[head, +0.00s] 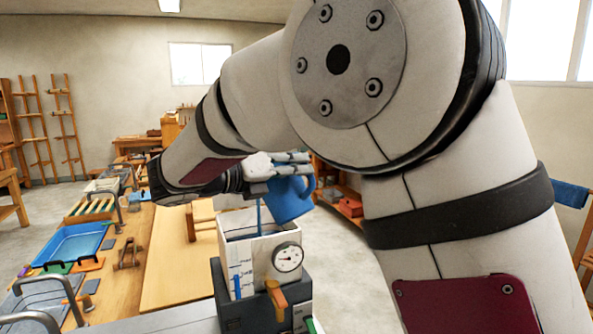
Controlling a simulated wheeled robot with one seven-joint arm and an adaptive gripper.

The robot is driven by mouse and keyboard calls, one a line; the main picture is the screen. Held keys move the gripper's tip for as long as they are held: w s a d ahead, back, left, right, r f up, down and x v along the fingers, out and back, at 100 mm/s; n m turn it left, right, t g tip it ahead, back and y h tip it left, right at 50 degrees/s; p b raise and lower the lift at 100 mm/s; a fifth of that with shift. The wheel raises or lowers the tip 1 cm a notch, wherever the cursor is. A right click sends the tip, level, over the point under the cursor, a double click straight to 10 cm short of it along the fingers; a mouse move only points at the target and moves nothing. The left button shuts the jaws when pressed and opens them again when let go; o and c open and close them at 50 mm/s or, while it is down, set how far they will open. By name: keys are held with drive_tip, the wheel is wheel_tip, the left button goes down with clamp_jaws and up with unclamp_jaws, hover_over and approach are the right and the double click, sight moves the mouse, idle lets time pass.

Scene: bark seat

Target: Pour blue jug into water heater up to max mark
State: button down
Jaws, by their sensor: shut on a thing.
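The blue jug (289,199) is tilted with its mouth to the left, above the water heater. A thin blue stream (259,218) runs straight down from it into the open top. The water heater (241,261) is a white box on a dark grey base, with a round dial, an orange tap and a scale on its left face. Blue shows inside its top; the exact level against the max mark is too small to tell. My gripper (287,164) is shut on the jug, and my arm hides part of the view above it.
A blue tray (73,244) lies on the long wooden bench at the left, among small blocks and metal taps. A wooden board (180,262) lies left of the heater. Floor shows right of the heater, with low shelves behind.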

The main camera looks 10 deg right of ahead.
wheel_tip(320, 180, up, 6)
drive_tip(key=w+a+n, duration=0.2)
drive_tip(key=w+n, duration=0.1)
drive_tip(key=n, duration=0.1)
drive_tip(key=shift+h+p, duration=0.4)
idle(2.2)
